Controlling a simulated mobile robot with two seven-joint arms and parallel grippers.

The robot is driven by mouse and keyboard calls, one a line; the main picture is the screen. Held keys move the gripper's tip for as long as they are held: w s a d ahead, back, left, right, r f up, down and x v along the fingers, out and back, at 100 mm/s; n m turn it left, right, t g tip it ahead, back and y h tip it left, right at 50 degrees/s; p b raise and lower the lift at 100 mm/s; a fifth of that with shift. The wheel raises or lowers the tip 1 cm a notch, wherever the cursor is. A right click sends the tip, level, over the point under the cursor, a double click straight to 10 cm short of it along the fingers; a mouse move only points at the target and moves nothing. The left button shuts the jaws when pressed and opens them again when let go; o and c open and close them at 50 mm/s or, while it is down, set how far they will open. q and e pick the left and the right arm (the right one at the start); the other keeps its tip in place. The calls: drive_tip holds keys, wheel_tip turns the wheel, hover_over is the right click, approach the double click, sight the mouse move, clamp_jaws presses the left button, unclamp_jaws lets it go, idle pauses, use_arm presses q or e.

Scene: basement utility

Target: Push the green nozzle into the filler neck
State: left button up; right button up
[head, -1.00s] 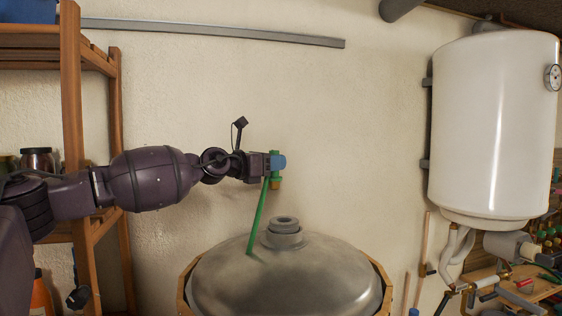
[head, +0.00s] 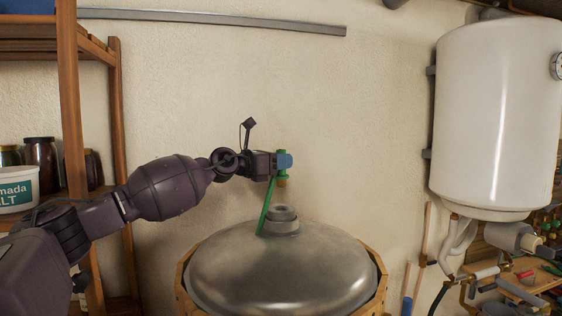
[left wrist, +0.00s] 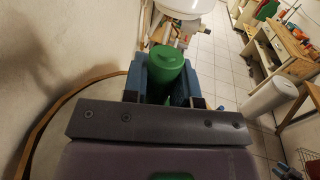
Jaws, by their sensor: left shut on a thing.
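The green nozzle (head: 281,169) is held upright in my left gripper (head: 284,161), whose blue fingers are shut on it. A brownish tip shows at the nozzle's lower end. A green stem (head: 266,207) slants down from the gripper towards the tank top. The grey filler neck (head: 283,219) stands on top of the domed metal tank (head: 275,270). The nozzle tip is above the neck's opening, with a gap between them. In the left wrist view the nozzle's round green top (left wrist: 167,62) sits between the blue fingers. My right gripper is not in view.
A white water heater (head: 492,115) with pipes below it hangs at the right. A wooden shelf (head: 70,120) with jars stands at the left, behind my left arm. A workbench (left wrist: 290,45) shows in the left wrist view.

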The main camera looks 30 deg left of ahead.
sight(281, 185)
use_arm(q)
drive_tip(key=shift+f+b, duration=1.45)
drive_tip(key=shift+f, duration=0.95)
drive_tip(key=shift+p, duration=0.3)
drive_tip(key=shift+f, duration=0.45)
drive_tip(key=shift+f+b, duration=0.4)
drive_tip(key=shift+b, duration=0.05)
